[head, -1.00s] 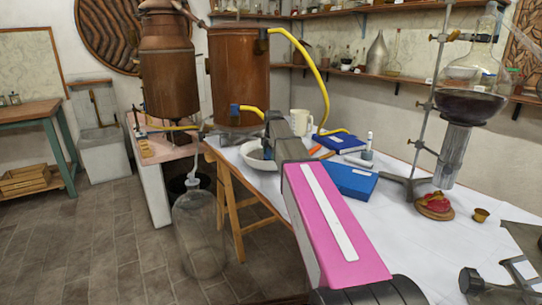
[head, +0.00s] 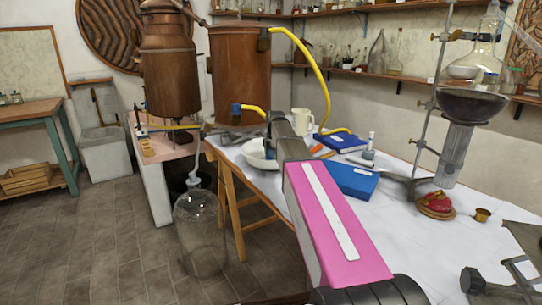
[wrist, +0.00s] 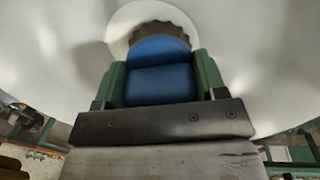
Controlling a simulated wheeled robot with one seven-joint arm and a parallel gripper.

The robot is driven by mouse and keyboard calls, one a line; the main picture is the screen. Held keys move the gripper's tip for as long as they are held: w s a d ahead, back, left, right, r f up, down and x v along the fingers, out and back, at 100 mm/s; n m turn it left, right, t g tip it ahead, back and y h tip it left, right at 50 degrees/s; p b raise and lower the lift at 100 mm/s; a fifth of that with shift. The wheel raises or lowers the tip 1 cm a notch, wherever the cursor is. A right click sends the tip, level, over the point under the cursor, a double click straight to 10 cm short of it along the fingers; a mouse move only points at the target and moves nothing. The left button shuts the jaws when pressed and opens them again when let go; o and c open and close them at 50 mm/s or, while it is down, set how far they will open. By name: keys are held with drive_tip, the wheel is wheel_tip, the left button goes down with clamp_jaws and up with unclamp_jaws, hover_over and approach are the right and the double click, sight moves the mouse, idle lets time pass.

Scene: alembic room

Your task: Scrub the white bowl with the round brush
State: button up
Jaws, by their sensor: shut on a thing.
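The white bowl (head: 251,153) is on the white-topped table near its left edge, partly hidden behind my arm. In the wrist view the bowl (wrist: 270,60) fills most of the picture as a pale curved surface. My gripper (wrist: 160,80) has green fingers shut on the blue part of the round brush (wrist: 158,50). The brush's brown bristle end (wrist: 150,29) shows beyond the blue part, at the bowl's inside. I cannot tell for certain whether the bristles touch the bowl. In the head view my gripper (head: 269,148) points down into the bowl.
A copper vessel (head: 240,80) with a yellow hose stands behind the bowl. A cream mug (head: 302,121), blue books (head: 351,179) and a metal stand (head: 425,110) with a dark-filled flask (head: 470,103) are to the right. A large glass bottle (head: 200,235) stands on the floor at left.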

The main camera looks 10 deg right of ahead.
drive_tip(key=shift+w, duration=1.1)
drive_tip(key=shift+s+a, duration=0.6)
drive_tip(key=shift+a, duration=0.35)
drive_tip(key=shift+s+d+r, duration=0.1)
drive_tip(key=shift+s+d, duration=0.2)
drive_tip(key=shift+d, duration=0.2)
drive_tip(key=shift+s+d, duration=0.25)
drive_tip(key=shift+d, duration=0.2)
drive_tip(key=shift+w, duration=1.15)
drive_tip(key=shift+s+a, duration=0.3)
drive_tip(key=shift+a, duration=0.2)
drive_tip(key=shift+s+a, duration=0.3)
drive_tip(key=shift+a, duration=0.2)
drive_tip(key=shift+r, duration=0.1)
drive_tip(key=shift+d+r, duration=0.25)
drive_tip(key=shift+r, duration=1.45)
drive_tip(key=shift+d+r, duration=0.2)
drive_tip(key=shift+r, duration=1.5)
drive_tip(key=shift+d+r, duration=0.25)
drive_tip(key=shift+r, duration=1.45)
